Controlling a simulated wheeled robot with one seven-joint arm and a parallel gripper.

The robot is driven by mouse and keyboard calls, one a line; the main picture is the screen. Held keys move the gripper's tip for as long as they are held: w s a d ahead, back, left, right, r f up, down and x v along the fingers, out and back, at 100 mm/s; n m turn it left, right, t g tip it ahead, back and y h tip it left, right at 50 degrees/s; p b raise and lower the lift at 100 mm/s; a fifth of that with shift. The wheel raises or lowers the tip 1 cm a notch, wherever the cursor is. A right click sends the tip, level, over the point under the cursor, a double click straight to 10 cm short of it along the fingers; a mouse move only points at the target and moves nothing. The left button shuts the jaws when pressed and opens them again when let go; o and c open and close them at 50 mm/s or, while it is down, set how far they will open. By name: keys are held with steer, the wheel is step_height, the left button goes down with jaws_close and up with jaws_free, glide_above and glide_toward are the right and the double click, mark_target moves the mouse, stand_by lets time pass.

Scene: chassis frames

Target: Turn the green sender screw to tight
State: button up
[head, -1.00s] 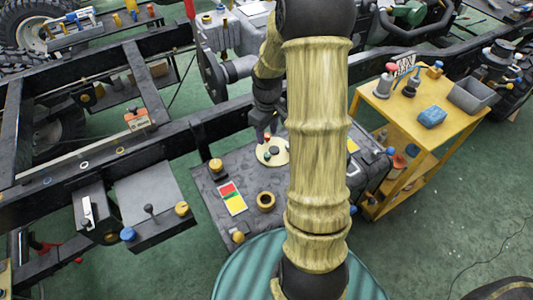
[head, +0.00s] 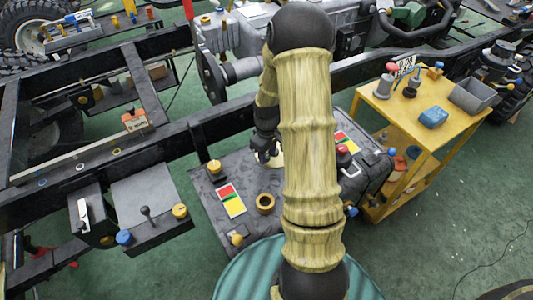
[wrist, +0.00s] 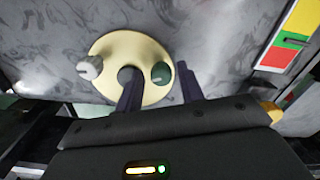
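The green sender screw (wrist: 161,73) stands on a round cream plate (wrist: 110,47) in the wrist view, at the plate's right side. My gripper (wrist: 159,76) is open, with one dark finger on each side of the green screw and a visible gap to each. A pale grey screw (wrist: 89,68) stands on the plate's left side, and a dark round part (wrist: 126,74) sits between the screws, partly behind the left finger. In the head view my gripper (head: 267,152) is low over the plate (head: 277,158), and the arm and gripper hide the screw.
The plate is on a dark tank top (head: 215,180) with a red, yellow and green label (head: 230,201), a yellow ring (head: 265,203) and yellow knobs. A red-topped knob (head: 343,149) stands right of my arm. A yellow cart (head: 420,125) is farther right. Chassis rails (head: 110,160) run behind.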

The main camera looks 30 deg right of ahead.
steer(key=shift+a, duration=0.2)
jaws_close()
steer(key=shift+w, duration=0.1)
